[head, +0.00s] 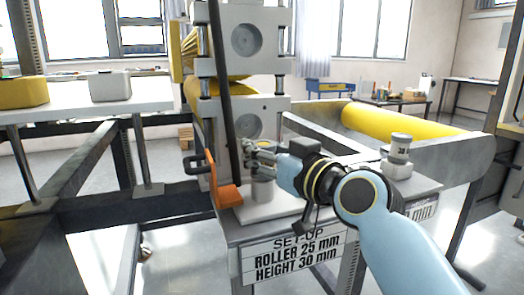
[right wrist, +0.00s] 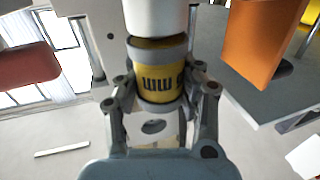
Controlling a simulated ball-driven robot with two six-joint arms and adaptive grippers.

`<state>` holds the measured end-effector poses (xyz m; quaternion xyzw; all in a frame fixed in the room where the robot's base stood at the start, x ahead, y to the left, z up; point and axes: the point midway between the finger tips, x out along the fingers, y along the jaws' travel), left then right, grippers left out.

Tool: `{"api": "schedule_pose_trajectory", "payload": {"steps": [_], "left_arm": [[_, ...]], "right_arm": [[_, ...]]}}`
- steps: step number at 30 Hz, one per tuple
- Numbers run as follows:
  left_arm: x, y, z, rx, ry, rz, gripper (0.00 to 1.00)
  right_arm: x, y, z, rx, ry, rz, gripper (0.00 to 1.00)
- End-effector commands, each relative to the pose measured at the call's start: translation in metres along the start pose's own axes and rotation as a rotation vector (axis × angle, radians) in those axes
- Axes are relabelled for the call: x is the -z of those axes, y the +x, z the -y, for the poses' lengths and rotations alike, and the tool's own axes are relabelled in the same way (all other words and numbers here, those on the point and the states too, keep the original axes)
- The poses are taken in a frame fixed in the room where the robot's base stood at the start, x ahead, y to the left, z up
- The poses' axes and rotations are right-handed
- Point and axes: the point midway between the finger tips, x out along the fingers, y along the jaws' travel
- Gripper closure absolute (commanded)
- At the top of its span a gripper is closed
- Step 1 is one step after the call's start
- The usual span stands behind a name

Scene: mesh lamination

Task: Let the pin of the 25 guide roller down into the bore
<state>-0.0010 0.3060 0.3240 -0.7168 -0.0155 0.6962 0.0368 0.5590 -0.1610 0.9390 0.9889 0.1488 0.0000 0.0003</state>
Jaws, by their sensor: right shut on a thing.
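My right gripper (head: 258,158) reaches in from the right, above a pale base plate (head: 285,209) at the table's near end. It is shut on the guide roller (right wrist: 160,78), a grey cylinder with a yellow band and dark lettering that reads "mm" upside down. The wrist view shows the two fingers on either side of the roller. A white cylindrical piece (right wrist: 155,14) sits at the roller's upper end in that view. In the head view a grey cylinder (head: 264,188) shows just below the fingers. I cannot make out the pin or the bore. My left gripper is not in view.
Behind is the roll stand (head: 270,108). A second roller (head: 400,148) stands on a pale block to the right. A sign (head: 295,258) reads "ROLLER 25 mm, HEIGHT 30 mm".

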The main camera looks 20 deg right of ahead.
Motion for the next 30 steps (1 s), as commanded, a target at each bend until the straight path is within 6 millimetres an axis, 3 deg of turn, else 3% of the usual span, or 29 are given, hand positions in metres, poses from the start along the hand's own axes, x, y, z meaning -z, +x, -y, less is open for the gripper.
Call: {"api": "schedule_pose_trajectory", "payload": {"steps": [6, 7, 14, 23, 26, 30], "left_arm": [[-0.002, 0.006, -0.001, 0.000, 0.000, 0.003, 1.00], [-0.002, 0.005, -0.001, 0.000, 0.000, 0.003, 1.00], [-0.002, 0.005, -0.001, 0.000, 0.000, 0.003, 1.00], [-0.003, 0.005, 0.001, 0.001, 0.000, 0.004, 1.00], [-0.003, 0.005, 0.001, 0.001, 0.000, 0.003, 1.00], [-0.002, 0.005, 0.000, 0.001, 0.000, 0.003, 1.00]], "right_arm": [[-0.008, 0.000, 0.000, 0.001, 0.001, 0.003, 1.00], [-0.008, 0.000, 0.000, 0.001, 0.001, 0.003, 0.65], [-0.006, 0.000, 0.000, 0.001, 0.001, 0.002, 0.35], [-0.007, -0.002, 0.000, 0.000, 0.001, 0.003, 0.35], [-0.007, -0.012, 0.000, 0.000, -0.001, 0.003, 0.35], [-0.008, -0.040, 0.000, 0.000, -0.003, 0.005, 0.35]]}}
